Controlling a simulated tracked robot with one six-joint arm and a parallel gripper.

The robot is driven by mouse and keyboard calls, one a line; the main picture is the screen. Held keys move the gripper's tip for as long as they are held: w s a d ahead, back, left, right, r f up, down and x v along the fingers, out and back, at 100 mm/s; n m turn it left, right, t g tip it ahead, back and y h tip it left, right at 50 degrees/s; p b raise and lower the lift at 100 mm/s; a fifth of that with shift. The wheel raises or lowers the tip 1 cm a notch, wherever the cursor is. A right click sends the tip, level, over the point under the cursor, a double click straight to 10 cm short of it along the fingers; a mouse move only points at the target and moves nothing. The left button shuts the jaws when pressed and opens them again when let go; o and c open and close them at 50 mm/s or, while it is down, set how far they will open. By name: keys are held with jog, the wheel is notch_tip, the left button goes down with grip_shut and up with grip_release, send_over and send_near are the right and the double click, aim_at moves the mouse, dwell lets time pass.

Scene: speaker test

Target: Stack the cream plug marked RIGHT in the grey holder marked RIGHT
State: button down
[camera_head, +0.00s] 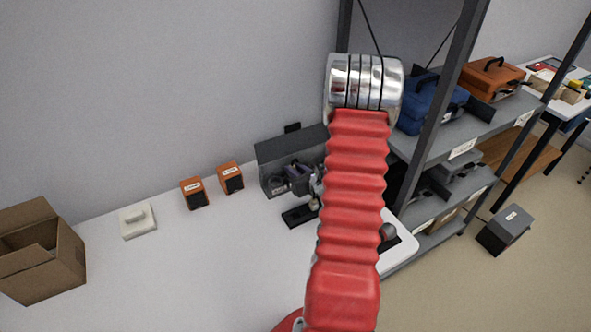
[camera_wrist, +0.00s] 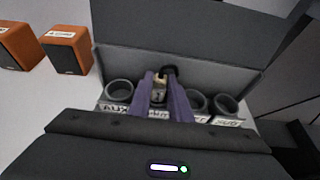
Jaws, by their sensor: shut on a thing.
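My gripper (camera_wrist: 163,88) has purple fingers, closed on a small cream plug (camera_wrist: 158,83) with a dark part beside it. Only a little of the plug shows between the fingers, and its marking cannot be read. They are over the row of round grey holders in an open grey case. One holder (camera_wrist: 119,90) is left of the fingers, by a label like AUX. Two more (camera_wrist: 226,103) are to the right, the far one by a label like SUB. The fingers hide the middle of the row. In the head view my gripper (camera_head: 304,180) is at the case (camera_head: 285,155).
Two orange speakers (camera_head: 194,193) stand left of the case on the white table (camera_head: 170,265). A white device (camera_head: 138,220) and an open cardboard box (camera_head: 40,250) are farther left. A black stand (camera_head: 299,216) lies in front of the case. Metal shelves (camera_head: 450,135) rise at right.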

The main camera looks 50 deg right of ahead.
jog(key=shift+f, duration=0.2)
jog(key=c, duration=1.6)
grip_release()
jog(key=shift+c, duration=0.2)
jog(key=shift+r, duration=0.25)
jog(key=v, duration=1.2)
